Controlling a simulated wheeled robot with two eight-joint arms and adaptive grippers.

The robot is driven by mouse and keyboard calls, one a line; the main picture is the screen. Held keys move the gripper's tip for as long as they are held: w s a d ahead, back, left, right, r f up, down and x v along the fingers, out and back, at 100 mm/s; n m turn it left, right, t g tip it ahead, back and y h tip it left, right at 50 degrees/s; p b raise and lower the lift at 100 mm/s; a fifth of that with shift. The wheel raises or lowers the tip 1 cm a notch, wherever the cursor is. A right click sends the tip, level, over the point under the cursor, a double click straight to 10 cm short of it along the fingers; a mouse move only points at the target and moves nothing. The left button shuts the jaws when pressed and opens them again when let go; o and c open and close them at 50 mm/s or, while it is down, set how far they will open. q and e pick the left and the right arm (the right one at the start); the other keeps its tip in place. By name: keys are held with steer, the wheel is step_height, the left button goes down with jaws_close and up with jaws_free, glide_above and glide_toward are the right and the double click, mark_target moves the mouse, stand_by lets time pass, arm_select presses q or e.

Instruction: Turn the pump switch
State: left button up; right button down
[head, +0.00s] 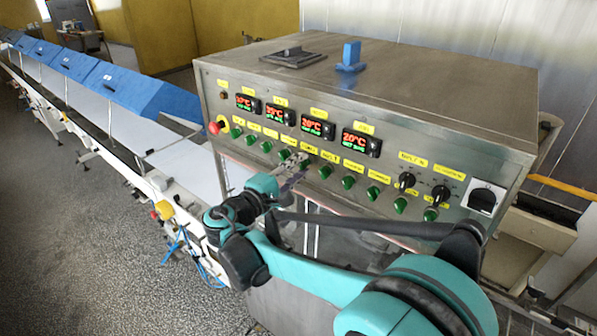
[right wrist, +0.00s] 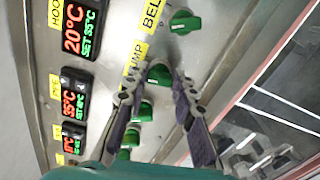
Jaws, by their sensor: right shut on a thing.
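The pump switch is a green rotary knob (right wrist: 158,74) on the steel control panel, beside a yellow label (right wrist: 136,58) whose visible letters end in "MP". My right gripper (right wrist: 157,84) has a finger on each side of this knob and is shut on it. In the head view my right gripper (head: 293,164) reaches the row of green knobs near the panel's middle, and its fingers partly hide the knob there. My left gripper is in neither view.
Other green knobs (head: 325,172) stand close on both sides in the same row. Above are red and green temperature displays (head: 317,128). A red emergency button (head: 213,127) is at the panel's left, and black knobs (head: 441,193) are at its right. A conveyor with blue covers (head: 130,90) runs off left.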

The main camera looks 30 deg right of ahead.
steer(key=shift+n+b, duration=0.5)
steer(key=shift+n, duration=1.5)
steer(key=c, duration=1.2)
jaws_free()
steer(key=shift+a, duration=0.15)
steer(key=v, duration=1.2)
steer(key=shift+f, duration=0.1)
